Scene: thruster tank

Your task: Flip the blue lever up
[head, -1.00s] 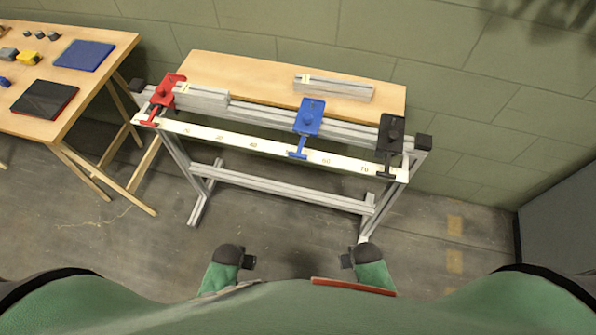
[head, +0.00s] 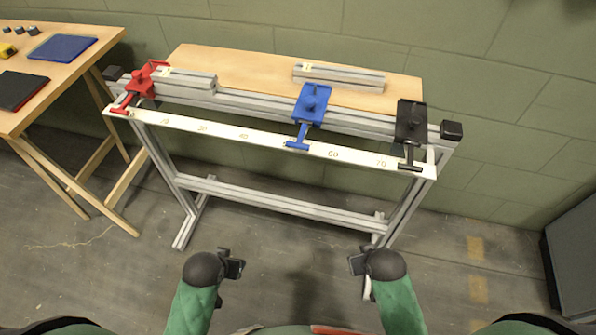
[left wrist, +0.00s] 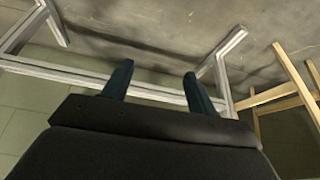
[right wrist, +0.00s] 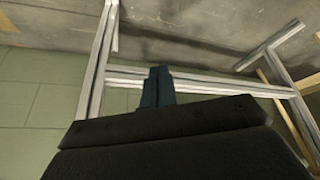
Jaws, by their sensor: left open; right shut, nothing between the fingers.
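The blue lever (head: 299,137) hangs from a blue bracket (head: 311,103) on the front rail, near the middle of the metal frame. Its T-shaped end points down toward me, in front of the white numbered strip. My left gripper (head: 238,263) is low and to the left, well short of the frame; its fingers (left wrist: 158,80) are apart and empty in the left wrist view. My right gripper (head: 355,261) is low and to the right, also short of the frame; its fingers (right wrist: 157,85) are together with nothing between them. Neither gripper touches the lever.
A red lever (head: 124,103) on its red bracket is at the frame's left end, and a black lever (head: 408,158) is at the right end. The numbered strip (head: 220,131) runs along the front. A wooden table (head: 72,82) stands left. Floor between me and the frame is clear.

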